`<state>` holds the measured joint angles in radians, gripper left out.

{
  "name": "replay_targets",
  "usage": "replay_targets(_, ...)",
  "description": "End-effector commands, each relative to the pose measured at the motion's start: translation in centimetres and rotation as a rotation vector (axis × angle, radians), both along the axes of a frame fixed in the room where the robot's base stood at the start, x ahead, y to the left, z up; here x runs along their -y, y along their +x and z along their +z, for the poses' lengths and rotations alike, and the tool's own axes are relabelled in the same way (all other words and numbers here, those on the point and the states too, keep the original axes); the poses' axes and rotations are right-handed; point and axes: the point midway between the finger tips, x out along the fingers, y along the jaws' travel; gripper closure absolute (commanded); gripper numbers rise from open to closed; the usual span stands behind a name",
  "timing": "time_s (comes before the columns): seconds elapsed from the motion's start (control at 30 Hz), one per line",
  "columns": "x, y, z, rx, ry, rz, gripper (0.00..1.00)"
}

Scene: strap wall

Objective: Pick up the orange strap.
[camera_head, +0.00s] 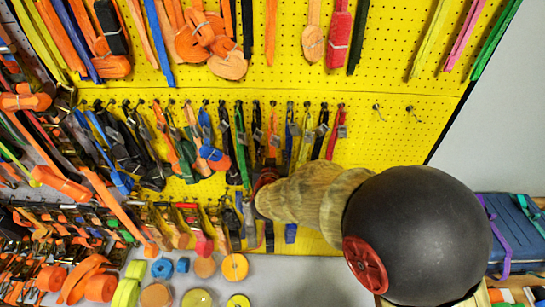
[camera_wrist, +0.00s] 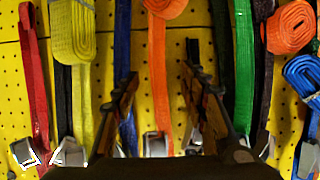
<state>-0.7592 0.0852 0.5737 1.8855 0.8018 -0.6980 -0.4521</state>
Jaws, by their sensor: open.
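An orange strap (camera_wrist: 156,75) hangs at the middle of the wrist view, with a rolled orange bundle at its top and a metal buckle at its bottom in that view. It shows in the head view as a narrow orange strip (camera_head: 273,130) in the middle hook row. My gripper (camera_wrist: 160,75) is open, with one finger on each side of the orange strap in the picture. I cannot tell how far the fingers are from it in depth. In the head view my arm hides the strap's lower part, and my gripper (camera_head: 264,185) is mostly hidden.
A blue strap (camera_wrist: 123,40) hangs close by the left finger and a green strap (camera_wrist: 243,70) beyond the right one. Yellow (camera_wrist: 80,90) and red (camera_wrist: 34,80) straps hang farther left. The yellow pegboard (camera_head: 390,140) has bare room at right. Several strap rolls lie below.

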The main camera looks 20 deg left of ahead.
Motion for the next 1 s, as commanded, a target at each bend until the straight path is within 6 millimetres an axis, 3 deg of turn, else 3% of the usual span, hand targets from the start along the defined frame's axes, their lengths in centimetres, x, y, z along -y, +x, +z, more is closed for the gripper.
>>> replay_targets(0.77, 0.00, -0.05, 0.00, 0.000, 0.000, 0.000, 0.99)
replay_targets(1.0, -0.01, -0.03, 0.03, 0.000, 0.000, 0.000, 1.00)
